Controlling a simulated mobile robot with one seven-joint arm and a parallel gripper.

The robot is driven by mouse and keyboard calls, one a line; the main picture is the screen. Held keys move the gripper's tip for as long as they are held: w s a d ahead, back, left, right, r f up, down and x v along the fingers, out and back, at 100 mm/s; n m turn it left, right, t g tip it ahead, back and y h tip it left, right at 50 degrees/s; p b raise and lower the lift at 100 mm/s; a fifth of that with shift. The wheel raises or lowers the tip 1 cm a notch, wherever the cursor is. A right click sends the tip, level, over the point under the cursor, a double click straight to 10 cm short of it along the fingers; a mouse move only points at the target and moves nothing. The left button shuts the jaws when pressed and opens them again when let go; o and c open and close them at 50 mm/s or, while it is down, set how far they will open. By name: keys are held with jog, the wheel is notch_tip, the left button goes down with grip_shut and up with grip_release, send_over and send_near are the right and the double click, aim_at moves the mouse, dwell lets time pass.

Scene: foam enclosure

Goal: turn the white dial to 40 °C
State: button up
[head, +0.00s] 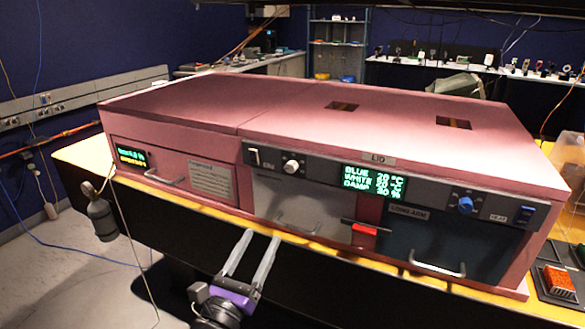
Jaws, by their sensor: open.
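The white dial (291,167) sits on the dark control strip of the pink foam enclosure (210,107), left of the display. The green display (373,182) shows rows for BLUE, WHITE and DAMP; the WHITE row seems to read 20 °C, though the digits are small. A blue dial (466,204) is on the right of the strip. My gripper (258,236) is open and empty, in front of and below the white dial, apart from it. Its two grey fingers point up toward the enclosure's front edge.
A switch (254,156) is just left of the white dial. Below the strip are a grey panel with a handle (297,226), a red latch (364,229) and a dark LONG ARM panel (432,241). A yellow table edge (330,254) runs along the front. A grey bottle (101,216) hangs at left.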

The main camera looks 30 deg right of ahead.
jog(key=n+t, duration=0.1)
send_near(289, 169)
jog(key=x, duration=0.8)
jog(key=shift+d+p, duration=0.15)
jog(key=shift+p, duration=0.25)
grip_shut()
